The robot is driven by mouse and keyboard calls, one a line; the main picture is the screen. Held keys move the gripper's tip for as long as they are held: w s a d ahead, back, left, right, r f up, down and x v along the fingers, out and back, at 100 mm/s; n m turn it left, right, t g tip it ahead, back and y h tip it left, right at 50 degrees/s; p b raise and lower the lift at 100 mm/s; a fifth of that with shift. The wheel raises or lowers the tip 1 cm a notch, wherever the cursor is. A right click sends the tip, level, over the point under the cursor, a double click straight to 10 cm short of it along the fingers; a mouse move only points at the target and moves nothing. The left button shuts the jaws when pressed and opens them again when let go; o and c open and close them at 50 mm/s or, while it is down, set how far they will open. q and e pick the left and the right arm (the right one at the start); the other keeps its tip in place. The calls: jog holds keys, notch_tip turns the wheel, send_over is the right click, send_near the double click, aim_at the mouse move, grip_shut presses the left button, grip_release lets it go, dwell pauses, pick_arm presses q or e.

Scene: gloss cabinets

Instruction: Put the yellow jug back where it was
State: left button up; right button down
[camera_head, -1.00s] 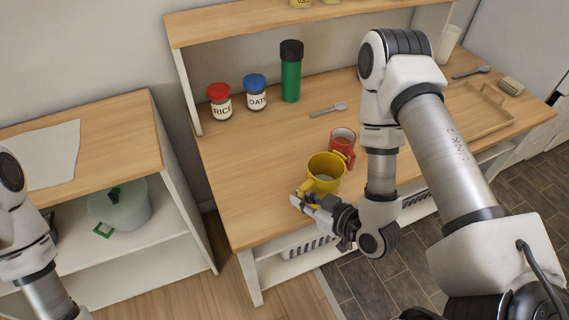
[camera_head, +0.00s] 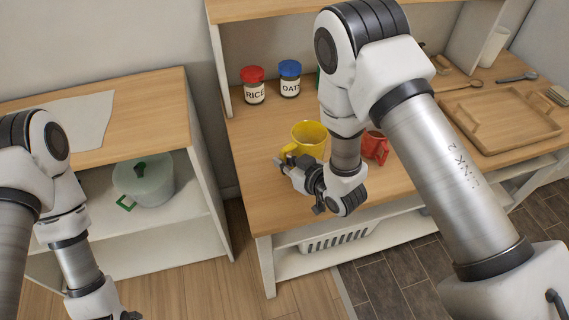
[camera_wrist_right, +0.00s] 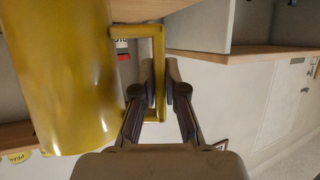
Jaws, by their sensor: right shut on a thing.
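The yellow jug (camera_head: 309,136) is upright at the left part of the wooden counter, in front of the jars. My right gripper (camera_head: 287,163) is shut on its handle, at the jug's near left side. The wrist view shows the fingers (camera_wrist_right: 160,85) on either side of the handle (camera_wrist_right: 158,50), with the jug's body (camera_wrist_right: 65,75) to the left. I cannot tell whether the jug's base touches the counter.
A red mug (camera_head: 376,147) stands right of the jug, partly behind my right arm. A rice jar (camera_head: 253,88) and an oats jar (camera_head: 289,80) stand at the back. A wooden tray (camera_head: 500,118) lies at the right. A lidded pot (camera_head: 143,180) sits on the left cabinet's shelf.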

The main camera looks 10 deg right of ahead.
jog(key=shift+f, duration=0.9)
jog(key=c, duration=1.2)
grip_release()
jog(key=shift+c, duration=0.2)
jog(key=shift+r, duration=0.2)
jog(key=v, duration=1.2)
jog(key=s+d+f+m+g+h, duration=0.1)
jog(key=s+d+f+g, duration=0.1)
jog(key=s+f+g, duration=0.2)
jog(key=s+d+f+m+g+h, duration=0.2)
jog(key=s+d+f+g, duration=0.1)
jog(key=s+f, duration=0.5)
jog(key=s+d+f+m+g+h, duration=0.2)
jog(key=s+f+g, duration=0.3)
jog(key=s+f, duration=0.2)
jog(key=shift+s+d+p, duration=0.25)
jog(key=shift+s+p, duration=0.05)
jog(key=shift+s, duration=0.55)
